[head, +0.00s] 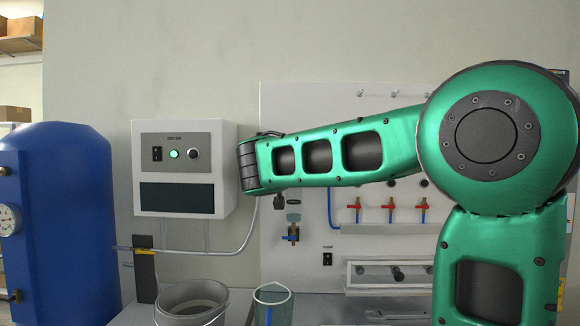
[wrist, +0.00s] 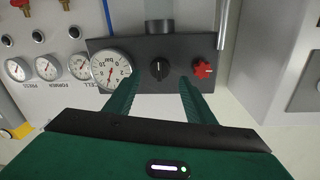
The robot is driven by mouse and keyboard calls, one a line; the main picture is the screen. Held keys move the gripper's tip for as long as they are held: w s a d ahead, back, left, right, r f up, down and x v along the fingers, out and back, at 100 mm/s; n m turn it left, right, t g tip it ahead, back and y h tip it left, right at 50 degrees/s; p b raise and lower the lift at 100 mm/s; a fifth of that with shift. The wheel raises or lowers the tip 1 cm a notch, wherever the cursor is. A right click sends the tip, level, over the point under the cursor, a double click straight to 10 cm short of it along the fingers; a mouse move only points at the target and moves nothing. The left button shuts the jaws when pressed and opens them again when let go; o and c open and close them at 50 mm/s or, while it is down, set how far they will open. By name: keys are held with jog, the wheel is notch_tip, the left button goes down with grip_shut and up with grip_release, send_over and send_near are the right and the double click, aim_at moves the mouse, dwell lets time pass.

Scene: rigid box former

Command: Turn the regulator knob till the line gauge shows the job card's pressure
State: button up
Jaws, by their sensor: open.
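In the wrist view, a black regulator knob (wrist: 160,68) with a pale pointer mark sits on a dark panel. The white line gauge (wrist: 111,70), marked bar, is left of it; its numbers look upside down and I cannot read its value surely. My gripper (wrist: 159,82) is open, its two green fingers pointing at the panel, one on each side of the knob in the picture. I cannot tell whether they touch it. The left finger overlaps the gauge's edge. In the head view my gripper is hidden behind my arm. I make out no job card.
A red knob (wrist: 203,69) is right of the regulator knob. Several small gauges, one here (wrist: 48,69), line the board at left. The head view shows a blue tank (head: 72,220), a control box (head: 180,168), a bin (head: 190,298) and red-handled valves (head: 391,210).

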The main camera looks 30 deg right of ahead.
jog(key=shift+x, duration=2.4)
jog(key=c, duration=1.1)
jog(key=shift+o, duration=0.3)
